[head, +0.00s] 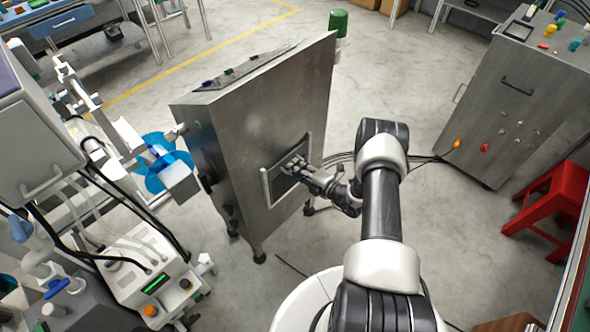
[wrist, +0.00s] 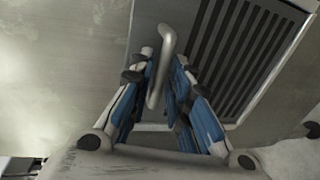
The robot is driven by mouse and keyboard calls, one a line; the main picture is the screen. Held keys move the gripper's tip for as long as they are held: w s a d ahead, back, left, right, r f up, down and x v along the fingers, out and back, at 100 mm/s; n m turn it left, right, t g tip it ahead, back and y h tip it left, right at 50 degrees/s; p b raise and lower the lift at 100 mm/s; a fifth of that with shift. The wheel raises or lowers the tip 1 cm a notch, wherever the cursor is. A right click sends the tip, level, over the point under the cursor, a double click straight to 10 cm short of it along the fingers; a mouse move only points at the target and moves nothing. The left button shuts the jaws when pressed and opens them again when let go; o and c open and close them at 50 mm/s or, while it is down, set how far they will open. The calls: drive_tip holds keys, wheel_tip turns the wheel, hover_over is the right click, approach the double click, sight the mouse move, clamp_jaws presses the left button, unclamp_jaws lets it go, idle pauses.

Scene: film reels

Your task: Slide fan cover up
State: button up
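The fan cover (head: 278,187) is a framed panel with dark slots, on the side of a tall grey metal cabinet (head: 290,100). In the wrist view its slotted grille (wrist: 245,55) fills the upper right. A bent, round metal handle (wrist: 167,42) stands out from the cover left of the slots. My gripper (wrist: 165,70) has its blue-padded fingers on both sides of this handle, close to it. I cannot tell whether both pads press on it. In the head view my gripper (head: 297,165) is at the cover and hides part of it.
A machine with hoses and a blue disc (head: 168,165) stands left of the cabinet. A grey console (head: 525,95) and a red stool (head: 560,205) are on the right. A green cylinder (head: 338,22) is behind the cabinet. Cables lie on the floor between cabinet and console.

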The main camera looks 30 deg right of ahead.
drive_tip(key=shift+w+a+f, duration=0.1)
drive_tip(key=shift+w+a, duration=0.1)
drive_tip(key=shift+w, duration=0.3)
clamp_jaws()
idle(0.3)
